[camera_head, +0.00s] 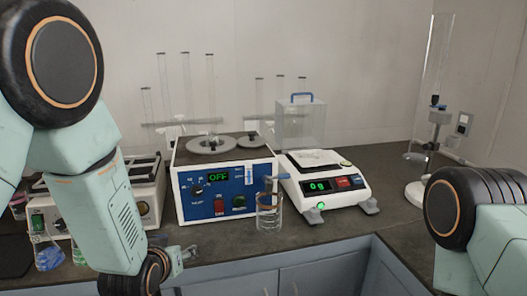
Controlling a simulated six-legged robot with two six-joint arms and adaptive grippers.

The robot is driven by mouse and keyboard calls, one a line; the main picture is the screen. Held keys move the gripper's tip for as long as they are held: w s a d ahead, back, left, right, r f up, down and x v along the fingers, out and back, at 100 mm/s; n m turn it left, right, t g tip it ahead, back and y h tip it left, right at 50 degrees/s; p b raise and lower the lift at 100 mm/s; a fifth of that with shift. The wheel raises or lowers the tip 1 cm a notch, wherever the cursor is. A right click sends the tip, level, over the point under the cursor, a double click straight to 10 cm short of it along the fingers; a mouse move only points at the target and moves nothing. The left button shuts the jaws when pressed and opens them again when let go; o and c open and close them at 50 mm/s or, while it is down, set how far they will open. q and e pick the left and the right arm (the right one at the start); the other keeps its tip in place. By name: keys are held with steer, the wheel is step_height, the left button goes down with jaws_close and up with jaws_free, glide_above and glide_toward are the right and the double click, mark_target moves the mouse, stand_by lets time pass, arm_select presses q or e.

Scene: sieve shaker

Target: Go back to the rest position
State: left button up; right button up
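My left arm comes in from the left and bends down in front of the bench. A small grey part at its end, seemingly my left gripper (178,260), shows below the shaker's front left corner. Its fingers are too small and hidden to read. It is apart from the beaker. My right arm shows only as a dark joint and pale green link at the right edge; my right gripper is out of view. The sieve shaker (222,170), a white box with a blue panel, reads OFF.
A glass beaker (269,215) stands in front of the shaker. A white balance (335,190) reading 0 g is to its right. A stand with a tall glass tube (438,60) is at the right. Glass tubes stand behind.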

arm_select(q)
steer(key=s+f+g, duration=0.3)
steer(key=s+f, duration=0.4)
steer(key=s, duration=0.5)
steer(key=s+f+m+g, duration=0.1)
steer(key=s+f+g, duration=0.3)
steer(key=s, duration=0.9)
steer(key=s+a+f+g, duration=0.1)
steer(key=s+f+g, duration=0.3)
steer(key=s+f, duration=0.6)
steer(key=s, duration=0.2)
steer(key=shift+s+m+h, duration=0.3)
steer(key=shift+s+m, duration=0.05)
steer(key=shift+m, duration=0.05)
steer(key=shift+f, duration=0.1)
steer(key=shift+c, duration=0.2)
